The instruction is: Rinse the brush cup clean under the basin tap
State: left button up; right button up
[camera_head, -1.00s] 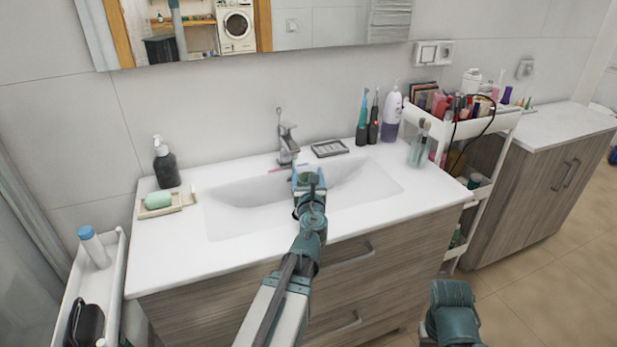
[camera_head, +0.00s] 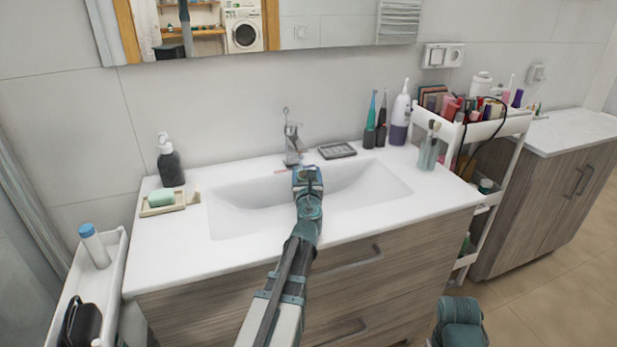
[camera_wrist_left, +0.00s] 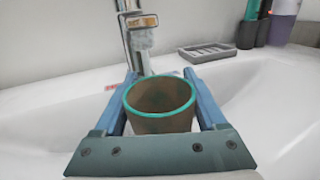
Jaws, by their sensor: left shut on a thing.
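The brush cup (camera_wrist_left: 160,118) shows in the left wrist view as a brown-stained cup with a teal rim, upright between my left fingers. My left gripper (camera_head: 307,177) is shut on it, over the back part of the white basin (camera_head: 240,222). In the head view the gripper mostly hides the cup. The chrome tap (camera_head: 292,147) stands just behind the gripper; it also shows in the left wrist view (camera_wrist_left: 138,35), rising behind the cup. I see no clear water stream. My right gripper is not in view; only part of my right arm shows at the bottom right.
A soap dish (camera_head: 157,211) and dark pump bottle (camera_head: 170,163) stand left of the basin. A grey tray (camera_head: 337,151), electric toothbrushes (camera_head: 381,118) and a glass with brushes (camera_head: 428,152) stand right. A loaded white cart (camera_head: 497,128) is beside the counter.

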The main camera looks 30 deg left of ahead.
pick_arm(q)
jog(key=shift+a, duration=0.1)
dwell(0.4)
jog(key=x, duration=0.3)
jog(key=a+x, duration=0.1)
jog(key=x, duration=0.1)
jog(key=shift+a, duration=0.15)
jog(key=shift+s, duration=0.1)
dwell(1.8)
jog(key=v, duration=0.3)
jog(key=d+v, duration=0.1)
jog(key=v, duration=0.1)
jog(key=shift+d, duration=0.25)
jog(key=shift+s+d+r+p, duration=0.15)
jog(key=shift+d+r+p, duration=0.05)
jog(key=shift+r+p, duration=0.2)
jog(key=shift+s+d+r+p, duration=0.15)
jog(key=shift+d+r+p, duration=0.05)
jog(key=shift+r+p, duration=0.2)
jog(key=shift+s+d+r+p, duration=0.45)
jog(key=shift+r+p, duration=0.3)
jog(key=shift+s+d+r+p, duration=0.45)
jog(key=shift+r+p, duration=0.3)
jog(key=shift+s+d+r+p, duration=0.45)
jog(key=shift+r+p, duration=0.3)
